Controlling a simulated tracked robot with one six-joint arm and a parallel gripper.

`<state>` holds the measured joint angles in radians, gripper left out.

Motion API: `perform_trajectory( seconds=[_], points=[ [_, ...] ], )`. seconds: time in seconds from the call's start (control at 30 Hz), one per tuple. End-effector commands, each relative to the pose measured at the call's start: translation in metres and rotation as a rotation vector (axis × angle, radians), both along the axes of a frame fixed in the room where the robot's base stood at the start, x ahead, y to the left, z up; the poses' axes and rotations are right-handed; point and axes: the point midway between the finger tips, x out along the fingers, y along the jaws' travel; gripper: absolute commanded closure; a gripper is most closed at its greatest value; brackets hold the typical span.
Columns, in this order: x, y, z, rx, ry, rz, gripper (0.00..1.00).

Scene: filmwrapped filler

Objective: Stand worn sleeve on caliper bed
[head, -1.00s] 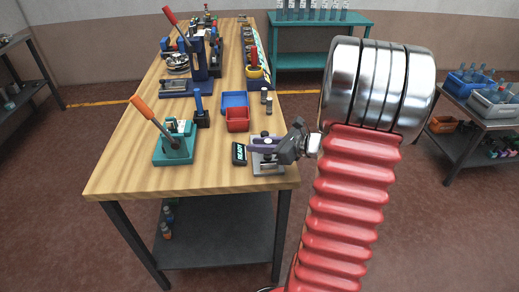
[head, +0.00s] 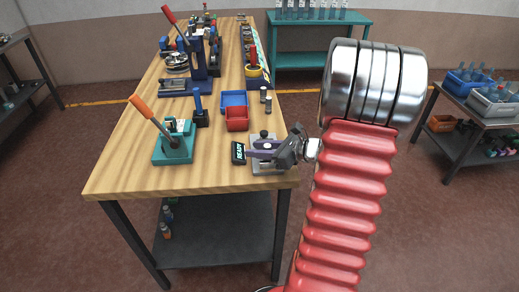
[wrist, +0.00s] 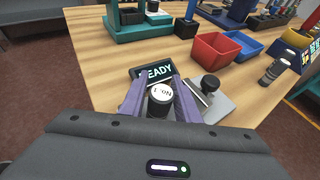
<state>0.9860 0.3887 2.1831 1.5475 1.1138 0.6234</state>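The worn sleeve appears to be the short dark cylinder with a white top marked "No.1" (wrist: 161,93) in the wrist view. My gripper (wrist: 160,84) has its two purple fingers on either side of it, seemingly in contact. In the head view my gripper (head: 262,152) is over the caliper at the bench's near right corner; I cannot make out the sleeve there. The caliper's grey bed (wrist: 222,112) has a black knob (wrist: 210,83) and a display reading "READY" (wrist: 153,73). The bed also shows in the head view (head: 268,167). The sleeve's foot is hidden, so contact with the bed is unclear.
A red bin (head: 237,120) and a blue bin (head: 233,98) stand behind the caliper, with two small cylinders (wrist: 277,70) beside them. A teal press with an orange lever (head: 173,150) stands to the left. Bare wood lies between press and caliper.

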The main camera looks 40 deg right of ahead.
Motion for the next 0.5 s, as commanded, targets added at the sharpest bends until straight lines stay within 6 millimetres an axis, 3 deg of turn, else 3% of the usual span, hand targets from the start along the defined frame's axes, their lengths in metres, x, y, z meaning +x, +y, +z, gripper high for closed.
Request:
perform_trajectory(
  seconds=[0.17, 0.5],
  points=[
    [-0.008, -0.004, 0.005, -0.001, 0.0, -0.002, 0.71],
    [-0.051, -0.02, 0.025, -0.003, -0.001, -0.004, 0.71]
  ],
)
